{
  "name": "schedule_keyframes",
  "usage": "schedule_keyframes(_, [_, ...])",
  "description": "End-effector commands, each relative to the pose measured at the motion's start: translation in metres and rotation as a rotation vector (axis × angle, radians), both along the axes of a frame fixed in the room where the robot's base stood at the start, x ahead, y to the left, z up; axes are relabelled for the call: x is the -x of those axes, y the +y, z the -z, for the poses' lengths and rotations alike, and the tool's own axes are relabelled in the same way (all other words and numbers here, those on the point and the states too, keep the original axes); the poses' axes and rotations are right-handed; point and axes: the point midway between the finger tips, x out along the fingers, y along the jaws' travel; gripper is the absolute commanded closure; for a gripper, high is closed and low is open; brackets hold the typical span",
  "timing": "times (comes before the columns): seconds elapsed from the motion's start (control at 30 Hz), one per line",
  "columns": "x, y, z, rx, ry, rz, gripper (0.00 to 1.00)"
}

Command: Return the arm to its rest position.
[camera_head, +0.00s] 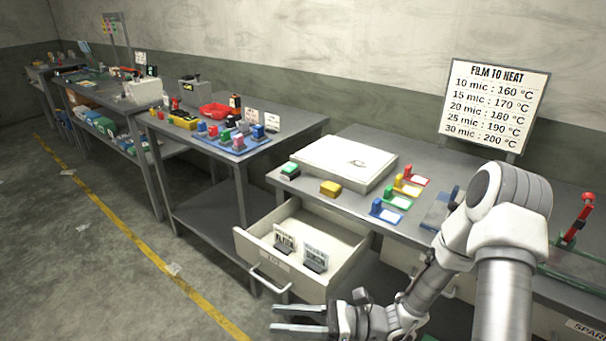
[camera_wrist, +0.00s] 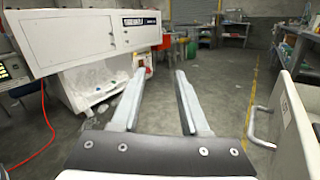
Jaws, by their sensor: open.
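My gripper (camera_head: 303,320) is at the bottom middle of the head view, in front of the open drawer (camera_head: 322,238) and apart from it. Its two fingers are spread and nothing is between them. My arm comes in from the right, bent, over the right workbench. In the wrist view my gripper (camera_wrist: 158,98) is open and empty, pointing over bare floor. The drawer front (camera_wrist: 288,135) shows at the right edge of that view.
The drawer is pulled out of the workbench (camera_head: 345,147) and holds small cards (camera_head: 315,254). Coloured blocks and a white box (camera_head: 343,160) stand on top. A white machine (camera_wrist: 92,42) is at left in the wrist view. The floor (camera_head: 120,262) is largely free.

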Motion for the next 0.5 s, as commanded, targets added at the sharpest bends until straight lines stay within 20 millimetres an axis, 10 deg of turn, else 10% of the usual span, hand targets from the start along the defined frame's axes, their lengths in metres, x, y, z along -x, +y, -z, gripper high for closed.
schedule_keyframes(0.5, [0.061, -0.028, -0.068, 0.461, -0.539, -0.459, 0.55])
